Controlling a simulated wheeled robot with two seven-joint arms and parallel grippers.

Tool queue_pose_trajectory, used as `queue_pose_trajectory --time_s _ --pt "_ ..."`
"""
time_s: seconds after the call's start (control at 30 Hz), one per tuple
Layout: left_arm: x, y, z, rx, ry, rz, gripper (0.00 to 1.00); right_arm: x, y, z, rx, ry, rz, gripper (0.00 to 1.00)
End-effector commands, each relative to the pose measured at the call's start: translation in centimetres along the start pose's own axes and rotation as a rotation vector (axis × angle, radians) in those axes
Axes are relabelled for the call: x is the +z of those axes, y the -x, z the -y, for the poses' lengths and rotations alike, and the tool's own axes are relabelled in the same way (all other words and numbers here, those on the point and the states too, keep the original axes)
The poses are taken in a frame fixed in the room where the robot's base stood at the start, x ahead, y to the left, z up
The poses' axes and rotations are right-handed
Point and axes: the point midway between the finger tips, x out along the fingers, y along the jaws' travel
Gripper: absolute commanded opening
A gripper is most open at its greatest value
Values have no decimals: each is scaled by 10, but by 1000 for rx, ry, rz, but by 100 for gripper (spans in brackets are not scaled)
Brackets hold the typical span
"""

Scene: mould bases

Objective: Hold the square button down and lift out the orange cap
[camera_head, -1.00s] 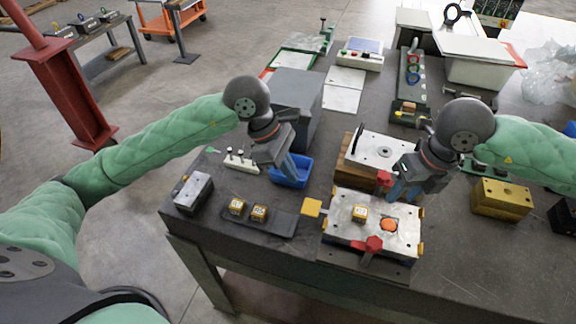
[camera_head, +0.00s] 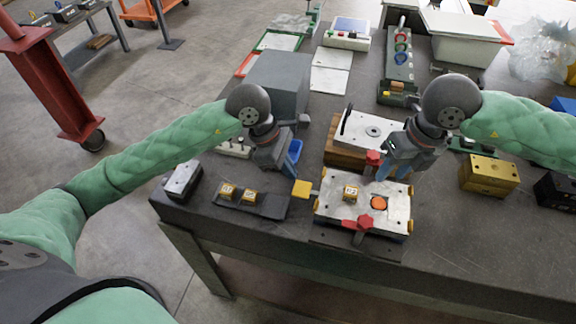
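The mould base (camera_head: 335,213) is a pale metal block with yellow corner pieces near the table's front edge. The yellow square button (camera_head: 302,188) sticks out at its left side. The round orange cap (camera_head: 379,203) sits in its top, right of a small yellow numbered block (camera_head: 351,193). My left gripper (camera_head: 280,168) points down behind and left of the square button, apart from it; its fingers are too unclear to read. My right gripper (camera_head: 390,176) hangs behind and above the orange cap, with its bluish fingers apart and nothing between them.
Red clamp handles stand at the base's front (camera_head: 363,222) and back (camera_head: 373,158). A plate on a wooden block (camera_head: 352,150) is behind it. A dark tray (camera_head: 272,206) with yellow numbered blocks lies left. A brass block (camera_head: 489,172) is right. A grey box (camera_head: 278,80) stands behind my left gripper.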

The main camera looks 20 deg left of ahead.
Motion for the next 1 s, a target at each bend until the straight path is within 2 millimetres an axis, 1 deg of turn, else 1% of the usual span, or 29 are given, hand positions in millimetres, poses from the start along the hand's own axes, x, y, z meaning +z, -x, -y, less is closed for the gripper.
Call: queue_pose_trajectory --time_s 1.0 --pt "0 -32 0 0 0 1 0 -3 -32 6 0 0 0 36"
